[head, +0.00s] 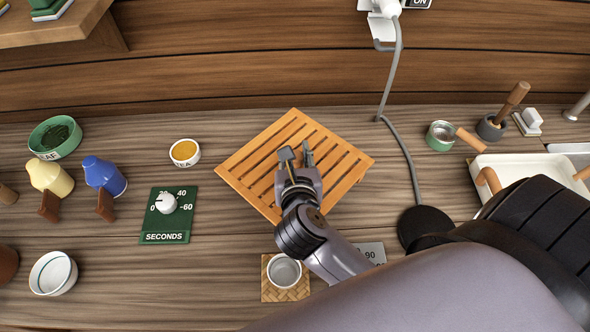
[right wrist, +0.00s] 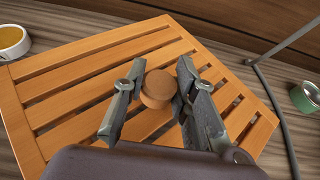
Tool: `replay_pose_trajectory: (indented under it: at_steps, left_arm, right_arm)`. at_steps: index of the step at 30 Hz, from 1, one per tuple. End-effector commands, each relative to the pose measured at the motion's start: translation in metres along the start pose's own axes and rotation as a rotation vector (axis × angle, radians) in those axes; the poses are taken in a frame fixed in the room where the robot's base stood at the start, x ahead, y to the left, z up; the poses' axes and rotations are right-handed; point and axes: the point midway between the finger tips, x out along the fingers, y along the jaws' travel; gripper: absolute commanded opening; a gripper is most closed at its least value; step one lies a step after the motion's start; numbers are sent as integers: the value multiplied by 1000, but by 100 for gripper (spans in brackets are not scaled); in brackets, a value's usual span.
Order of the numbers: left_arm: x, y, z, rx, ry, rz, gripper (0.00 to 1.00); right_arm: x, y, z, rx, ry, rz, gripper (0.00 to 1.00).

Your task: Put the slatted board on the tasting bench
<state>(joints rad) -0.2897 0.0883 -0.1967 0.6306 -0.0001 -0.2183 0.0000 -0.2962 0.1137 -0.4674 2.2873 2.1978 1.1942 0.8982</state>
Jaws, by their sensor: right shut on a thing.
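The slatted board (head: 253,164) is an orange-brown wooden rack of parallel slats, turned at an angle at the middle of the wooden worktop. It fills much of the right wrist view (right wrist: 92,70). A round brown knob (right wrist: 157,88) stands up from it. My right gripper (head: 297,155) is over the board's middle, its two fingers on either side of the knob and shut on it. I cannot tell whether the board rests on the worktop or is slightly lifted. My left gripper is not in view. No surface is marked as the tasting bench.
A yellow-filled cup (head: 185,152) and a green timer (head: 166,215) stand left of the board. A grey cable (head: 410,165) runs down on the right. A white cup (head: 284,271) on a woven mat sits in front. A white tray (head: 520,169) is far right.

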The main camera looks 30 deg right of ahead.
Motion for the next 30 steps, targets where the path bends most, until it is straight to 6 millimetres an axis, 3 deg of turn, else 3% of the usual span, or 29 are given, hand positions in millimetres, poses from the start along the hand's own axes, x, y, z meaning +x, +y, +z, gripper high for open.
replay_pose_trajectory:
  at_steps: [14, 26, 27, 30]
  left_arm:
    - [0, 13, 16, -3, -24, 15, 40]
    - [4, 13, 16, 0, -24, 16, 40]
    - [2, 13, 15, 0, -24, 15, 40]
    - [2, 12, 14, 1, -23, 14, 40]
  right_arm:
    - [21, 0, -50, -2, -2, 1, 0]
    - [24, 1, -56, 2, -2, 1, 0]
    - [23, 0, -55, 1, -1, 1, 29]
    - [23, 0, -55, 1, -1, 1, 35]
